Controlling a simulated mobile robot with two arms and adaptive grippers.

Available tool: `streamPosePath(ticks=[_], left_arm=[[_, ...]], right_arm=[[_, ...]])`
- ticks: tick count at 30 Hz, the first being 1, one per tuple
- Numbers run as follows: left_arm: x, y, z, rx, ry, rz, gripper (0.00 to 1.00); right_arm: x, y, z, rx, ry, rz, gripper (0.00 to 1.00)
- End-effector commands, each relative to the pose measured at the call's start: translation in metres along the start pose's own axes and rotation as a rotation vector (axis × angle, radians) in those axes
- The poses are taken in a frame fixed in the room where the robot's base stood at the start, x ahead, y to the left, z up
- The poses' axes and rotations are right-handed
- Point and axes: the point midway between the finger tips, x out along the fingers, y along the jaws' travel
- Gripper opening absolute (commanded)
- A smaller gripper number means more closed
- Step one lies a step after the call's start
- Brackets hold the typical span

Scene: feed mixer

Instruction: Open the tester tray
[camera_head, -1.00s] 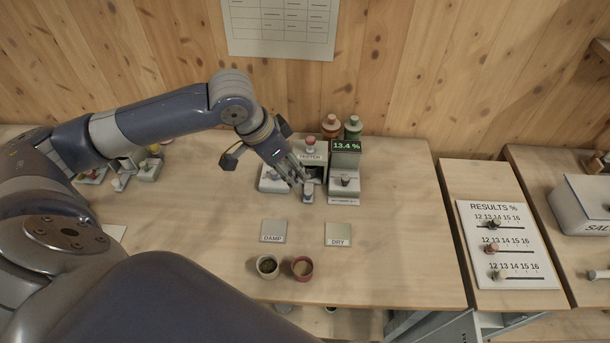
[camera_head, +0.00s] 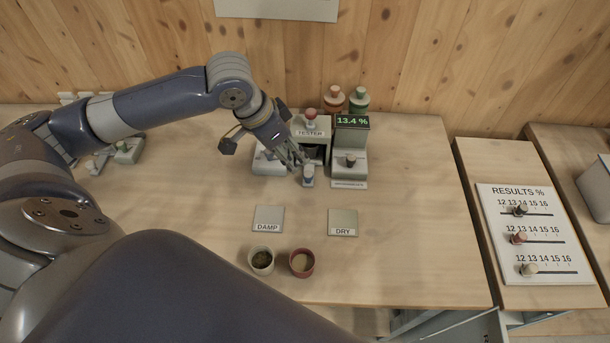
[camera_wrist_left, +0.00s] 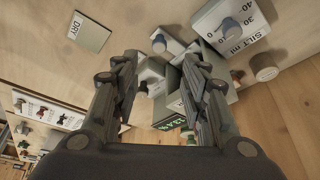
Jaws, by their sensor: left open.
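The tester (camera_head: 310,130) is a pale box with a dark front opening, a red-brown knob on top and a green "13.4 %" display (camera_head: 352,122) at its right. The tester tray's small grey-knobbed front (camera_head: 308,178) shows low at the opening. My left gripper (camera_head: 299,160) is open beside this knob, its fingers covering part of the tester. In the left wrist view, the open fingers (camera_wrist_left: 160,88) stand on both sides of a pale block, with the display upside down beyond. Contact cannot be told. My right gripper is not in view.
A pale knobbed block (camera_head: 268,160) is left of the tester, and another knob (camera_head: 350,160) is right of it. DAMP (camera_head: 268,218) and DRY (camera_head: 343,222) plates and two small cups (camera_head: 301,263) lie nearer. A results board (camera_head: 530,225) is at the right.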

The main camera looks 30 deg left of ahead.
Motion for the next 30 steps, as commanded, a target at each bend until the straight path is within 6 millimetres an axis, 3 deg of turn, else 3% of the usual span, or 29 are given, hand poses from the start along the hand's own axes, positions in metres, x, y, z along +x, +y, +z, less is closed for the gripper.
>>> streamPosePath(ticks=[5, 18, 30], left_arm=[[0.018, 0.001, 0.000, -0.001, -0.001, 0.004, 0.41], [0.094, 0.001, 0.001, -0.001, -0.001, 0.002, 0.41], [0.108, 0.000, 0.001, 0.001, 0.000, 0.000, 0.41]], right_arm=[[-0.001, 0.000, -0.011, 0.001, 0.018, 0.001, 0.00], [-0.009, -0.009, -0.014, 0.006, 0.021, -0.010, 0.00], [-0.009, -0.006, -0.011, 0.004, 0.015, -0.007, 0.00]])
